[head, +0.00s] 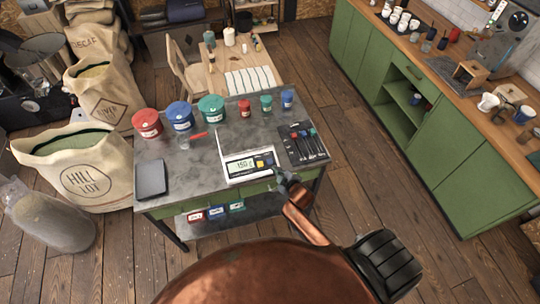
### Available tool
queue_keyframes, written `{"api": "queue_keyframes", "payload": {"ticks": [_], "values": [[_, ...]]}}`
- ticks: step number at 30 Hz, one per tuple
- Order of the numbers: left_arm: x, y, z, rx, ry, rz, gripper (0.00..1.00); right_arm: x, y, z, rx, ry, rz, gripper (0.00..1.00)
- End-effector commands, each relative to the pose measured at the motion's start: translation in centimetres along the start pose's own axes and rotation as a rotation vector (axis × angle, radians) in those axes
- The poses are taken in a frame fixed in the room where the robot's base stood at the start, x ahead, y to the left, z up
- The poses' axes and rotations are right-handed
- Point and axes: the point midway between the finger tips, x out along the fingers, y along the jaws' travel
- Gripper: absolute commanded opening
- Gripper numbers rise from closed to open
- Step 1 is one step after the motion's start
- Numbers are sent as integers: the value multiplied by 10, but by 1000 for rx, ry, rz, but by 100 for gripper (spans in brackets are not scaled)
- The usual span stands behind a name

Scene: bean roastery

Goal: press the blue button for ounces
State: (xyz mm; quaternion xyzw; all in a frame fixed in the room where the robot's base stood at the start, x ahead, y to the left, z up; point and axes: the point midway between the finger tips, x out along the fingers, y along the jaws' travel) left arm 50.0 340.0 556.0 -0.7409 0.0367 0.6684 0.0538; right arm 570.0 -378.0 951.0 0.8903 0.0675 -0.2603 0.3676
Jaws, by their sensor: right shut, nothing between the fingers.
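A white scale (249,168) stands near the front edge of the grey work table, with a lit display (241,165). The digits look like 150, but the unit is too small to be sure of. Right of the display are a yellow button (260,163) and a blue button (269,161). My right gripper (280,174) is shut and empty, just in front of and slightly right of the blue button. I cannot tell whether its tips touch the scale. My left gripper is out of view.
Red, blue and green tins (180,115) stand at the back of the table (185,185). A black tray of tools (303,143) lies right of the scale. A dark flat pad (151,179) lies at the left. Bean sacks (85,180) flank the table's left side.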

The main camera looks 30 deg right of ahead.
Motion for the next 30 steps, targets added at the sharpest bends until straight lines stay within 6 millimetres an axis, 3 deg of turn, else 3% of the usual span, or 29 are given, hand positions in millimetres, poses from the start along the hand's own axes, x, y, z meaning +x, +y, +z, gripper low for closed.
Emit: {"api": "queue_keyframes", "payload": {"ticks": [1,3,9,23,30], "values": [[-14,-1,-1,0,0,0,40,-10,20,-21,-14,18,17,0],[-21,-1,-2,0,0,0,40,-16,37,-39,-29,38,35,0],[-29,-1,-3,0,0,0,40,-26,60,-65,-55,67,64,0],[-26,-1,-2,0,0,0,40,-25,60,-65,-56,69,66,0],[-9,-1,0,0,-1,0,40,-13,52,-57,-56,70,66,0]]}}
